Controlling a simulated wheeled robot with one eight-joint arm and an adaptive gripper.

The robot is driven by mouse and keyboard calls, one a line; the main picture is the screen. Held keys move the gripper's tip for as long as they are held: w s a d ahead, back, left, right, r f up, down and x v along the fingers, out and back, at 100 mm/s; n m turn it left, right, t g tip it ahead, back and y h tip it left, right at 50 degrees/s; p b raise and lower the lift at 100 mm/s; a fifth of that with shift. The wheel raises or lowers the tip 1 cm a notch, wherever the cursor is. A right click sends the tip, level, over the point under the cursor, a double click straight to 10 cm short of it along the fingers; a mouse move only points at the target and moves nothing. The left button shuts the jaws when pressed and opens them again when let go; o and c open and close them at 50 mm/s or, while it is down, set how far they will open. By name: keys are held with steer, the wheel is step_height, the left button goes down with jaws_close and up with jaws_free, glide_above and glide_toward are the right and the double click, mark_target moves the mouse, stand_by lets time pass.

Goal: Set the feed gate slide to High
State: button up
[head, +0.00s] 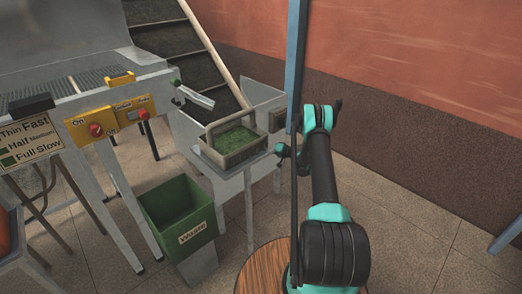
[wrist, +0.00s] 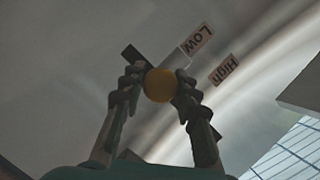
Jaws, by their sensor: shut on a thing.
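In the wrist view, the feed gate slide shows as a round yellow-orange knob (wrist: 160,85) on a grey metal face. My gripper (wrist: 158,88) is shut on the knob, with one finger on each side. The "Low" label (wrist: 197,38) and the "High" label (wrist: 224,70) are on the face up and to the right of the knob. The knob sits roughly across from "Low", with "High" farther to the lower right. A dark strip (wrist: 132,54) shows beside the knob, partly hidden by the fingers. In the head view, the knob and my fingertips cannot be made out.
A tray of green powder (head: 235,139) stands beside my arm in the head view. A green waste bin (head: 180,215) is below it. A blue post (head: 296,65) stands close to my arm. A yellow control panel (head: 110,118) is at left. Open floor lies at right.

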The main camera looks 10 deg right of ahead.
jaws_close()
steer(key=shift+r, duration=3.2)
steer(key=o, duration=0.9)
jaws_free()
steer(key=shift+o, duration=0.2)
steer(key=shift+d, duration=0.1)
steer(key=v, duration=1.2)
steer(key=shift+r, duration=0.1)
